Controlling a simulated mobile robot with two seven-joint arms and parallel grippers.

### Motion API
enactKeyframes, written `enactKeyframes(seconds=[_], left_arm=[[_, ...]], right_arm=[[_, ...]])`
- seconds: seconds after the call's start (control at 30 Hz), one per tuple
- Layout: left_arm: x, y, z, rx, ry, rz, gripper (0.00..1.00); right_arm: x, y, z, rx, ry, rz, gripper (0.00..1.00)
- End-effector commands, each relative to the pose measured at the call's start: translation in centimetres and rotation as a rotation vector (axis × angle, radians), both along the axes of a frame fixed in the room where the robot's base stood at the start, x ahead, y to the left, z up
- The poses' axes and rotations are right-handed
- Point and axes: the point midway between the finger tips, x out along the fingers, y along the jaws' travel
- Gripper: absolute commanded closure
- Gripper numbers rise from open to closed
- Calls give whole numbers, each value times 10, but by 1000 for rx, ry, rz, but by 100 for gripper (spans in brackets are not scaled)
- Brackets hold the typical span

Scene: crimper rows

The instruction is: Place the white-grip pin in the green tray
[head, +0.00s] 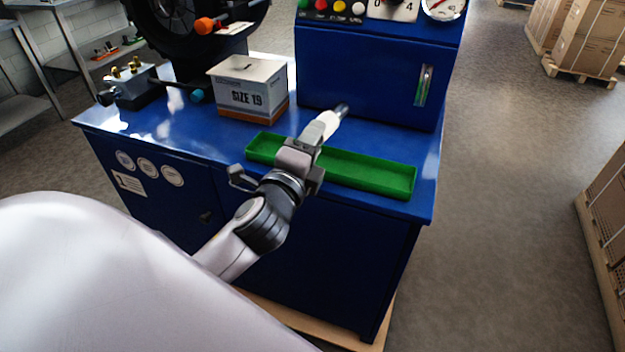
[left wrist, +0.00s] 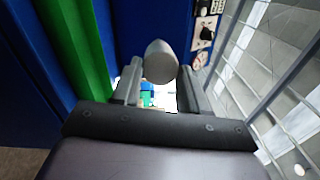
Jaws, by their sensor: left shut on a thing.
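The pin (head: 324,127) has a white grip and a dark metal tip. My left gripper (head: 307,144) is shut on it, and the tip points up and right in the head view. In the left wrist view the pin (left wrist: 162,61) shows nearly end-on between the fingers of the gripper (left wrist: 158,84). The long green tray (head: 372,172) lies along the front of the blue bench, and the gripper crosses its view. I cannot tell the exact height above it. The tray also shows as a green strip in the left wrist view (left wrist: 82,45). My right gripper is not in view.
A "SIZE 19" box (head: 250,92) stands on the blue bench (head: 200,140), left behind the tray. A blue control cabinet (head: 365,75) stands behind the tray. A black machine with an orange knob (head: 205,25) is at the back left. Visible tray floor looks empty.

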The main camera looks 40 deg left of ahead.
Motion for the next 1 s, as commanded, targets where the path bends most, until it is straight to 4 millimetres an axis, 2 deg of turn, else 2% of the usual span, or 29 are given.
enactKeyframes(seconds=[0.03, 0.1, 0.27, 0.53, 1.0], left_arm=[[0, 0, -13, -1, -1, 1, 100], [0, 0, -23, 0, -2, 0, 100], [0, 1, -33, 1, -5, 1, 100], [0, 0, -71, 0, -3, 1, 100], [0, 0, -78, 1, -5, 0, 100]], right_arm=[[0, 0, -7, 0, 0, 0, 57], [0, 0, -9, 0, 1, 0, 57], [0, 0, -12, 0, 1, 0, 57], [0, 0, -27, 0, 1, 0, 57], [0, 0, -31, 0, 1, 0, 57]])
